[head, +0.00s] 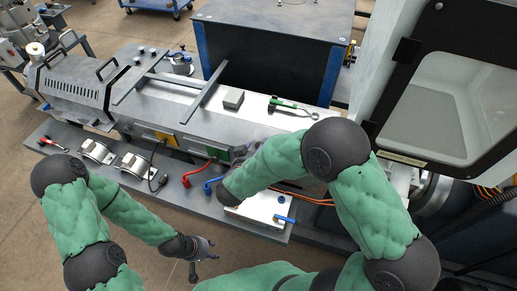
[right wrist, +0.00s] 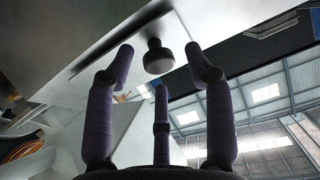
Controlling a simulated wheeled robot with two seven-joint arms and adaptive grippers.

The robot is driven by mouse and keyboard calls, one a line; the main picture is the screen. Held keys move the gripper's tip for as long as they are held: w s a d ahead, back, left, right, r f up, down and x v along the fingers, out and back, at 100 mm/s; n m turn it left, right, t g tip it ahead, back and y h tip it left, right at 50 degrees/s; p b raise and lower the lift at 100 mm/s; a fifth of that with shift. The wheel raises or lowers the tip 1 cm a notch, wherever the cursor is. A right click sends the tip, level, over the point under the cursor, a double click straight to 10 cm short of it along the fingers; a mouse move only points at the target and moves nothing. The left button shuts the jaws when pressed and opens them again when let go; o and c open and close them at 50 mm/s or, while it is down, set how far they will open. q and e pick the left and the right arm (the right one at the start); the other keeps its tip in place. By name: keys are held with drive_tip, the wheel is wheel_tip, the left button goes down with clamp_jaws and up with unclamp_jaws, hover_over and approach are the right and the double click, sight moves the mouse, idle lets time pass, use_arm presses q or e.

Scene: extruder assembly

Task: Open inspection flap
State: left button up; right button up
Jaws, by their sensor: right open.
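In the right wrist view, a dark round knob (right wrist: 157,57) stands out from a pale flat panel (right wrist: 128,48), which looks like the inspection flap. My right gripper (right wrist: 159,66) is open, with its three purple fingers spread around the knob. The fingertips are near the knob, but I cannot tell whether they touch it. In the head view my right forearm hides the knob and most of this hand. My left gripper (head: 203,256) is open and empty, low over the floor in front of the bench, away from the flap.
The long grey machine bench (head: 170,110) carries a green-handled tool (head: 292,106) and a grey block (head: 233,98). Red (head: 198,173) and blue (head: 212,185) handles stick out at its front. A white plate (head: 262,207) lies on the lower shelf. A large windowed cabinet (head: 455,90) stands at right.

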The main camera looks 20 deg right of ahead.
drive_tip(key=shift+w+d+f, duration=0.2)
drive_tip(key=shift+w+d, duration=0.15)
drive_tip(key=shift+w, duration=0.1)
clamp_jaws()
drive_tip(key=shift+r, duration=0.1)
